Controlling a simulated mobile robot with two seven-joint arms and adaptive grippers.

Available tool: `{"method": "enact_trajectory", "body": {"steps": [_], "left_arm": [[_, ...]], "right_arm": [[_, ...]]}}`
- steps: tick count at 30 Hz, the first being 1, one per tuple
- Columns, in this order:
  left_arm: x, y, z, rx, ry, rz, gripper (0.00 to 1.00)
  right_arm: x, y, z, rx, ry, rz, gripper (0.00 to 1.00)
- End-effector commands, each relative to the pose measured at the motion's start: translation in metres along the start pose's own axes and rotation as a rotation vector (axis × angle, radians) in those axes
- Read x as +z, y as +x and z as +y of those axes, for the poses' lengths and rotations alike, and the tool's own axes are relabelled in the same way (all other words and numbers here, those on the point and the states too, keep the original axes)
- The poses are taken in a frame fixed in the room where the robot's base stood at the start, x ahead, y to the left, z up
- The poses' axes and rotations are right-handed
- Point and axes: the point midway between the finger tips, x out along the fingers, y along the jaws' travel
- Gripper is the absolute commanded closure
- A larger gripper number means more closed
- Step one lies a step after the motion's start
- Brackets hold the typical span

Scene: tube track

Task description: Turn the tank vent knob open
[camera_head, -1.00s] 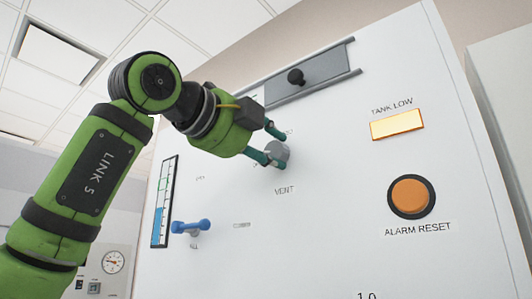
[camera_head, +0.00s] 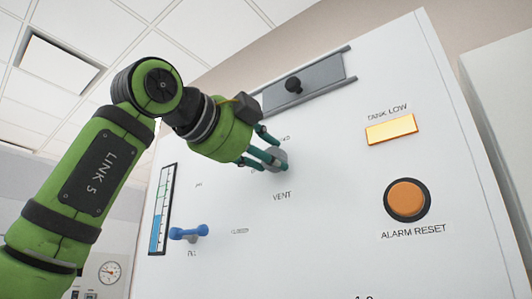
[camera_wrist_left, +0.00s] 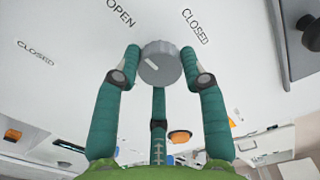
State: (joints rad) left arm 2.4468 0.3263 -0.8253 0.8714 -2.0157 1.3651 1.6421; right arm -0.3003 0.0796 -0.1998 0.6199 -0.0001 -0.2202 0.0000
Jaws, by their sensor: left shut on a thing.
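The grey round vent knob (camera_head: 280,157) sits on the white panel above the VENT label. My left gripper (camera_head: 272,151) comes in from the left, and its teal fingers are closed around the knob. In the left wrist view the knob (camera_wrist_left: 160,64) sits between the fingertips of the gripper (camera_wrist_left: 160,55), one on each side. A white mark shows on the left part of the knob's face. The OPEN label (camera_wrist_left: 120,12) is up and left of the knob, and a CLOSED label (camera_wrist_left: 195,26) is up and right. My right gripper is not in view.
A grey plate with a black knob (camera_head: 293,85) is above the vent. A blue handle (camera_head: 189,232) and a level gauge (camera_head: 162,210) are lower left. The lit TANK LOW lamp (camera_head: 391,129) and the orange ALARM RESET button (camera_head: 407,200) are to the right.

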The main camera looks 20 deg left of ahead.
Motion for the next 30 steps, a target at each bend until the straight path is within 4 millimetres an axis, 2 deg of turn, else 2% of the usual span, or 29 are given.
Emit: {"method": "enact_trajectory", "body": {"steps": [1, 5, 6, 7, 16, 20, 23, 30], "left_arm": [[0.005, -0.003, -0.005, -0.018, -0.006, -0.011, 0.91], [0.005, -0.003, -0.005, -0.018, -0.005, -0.011, 0.91], [0.005, -0.002, -0.005, -0.018, -0.005, -0.01, 0.42], [0.005, -0.002, -0.005, -0.018, -0.005, -0.01, 0.34], [0.002, -0.001, -0.003, -0.012, 0.0, -0.005, 0.34], [0.003, -0.009, -0.003, -0.012, 0.001, -0.005, 0.34], [0.003, -0.025, -0.003, -0.014, 0.002, -0.007, 0.34], [0.004, -0.076, -0.002, -0.016, -0.001, -0.008, 0.34]], "right_arm": [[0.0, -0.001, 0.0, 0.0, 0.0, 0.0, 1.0], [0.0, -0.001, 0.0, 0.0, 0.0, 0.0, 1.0], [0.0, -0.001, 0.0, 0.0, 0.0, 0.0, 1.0], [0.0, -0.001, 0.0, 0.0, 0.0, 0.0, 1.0], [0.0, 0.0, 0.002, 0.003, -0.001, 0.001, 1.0], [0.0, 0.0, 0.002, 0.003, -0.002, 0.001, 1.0], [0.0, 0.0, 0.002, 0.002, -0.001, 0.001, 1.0], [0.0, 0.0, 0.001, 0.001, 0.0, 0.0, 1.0]]}}
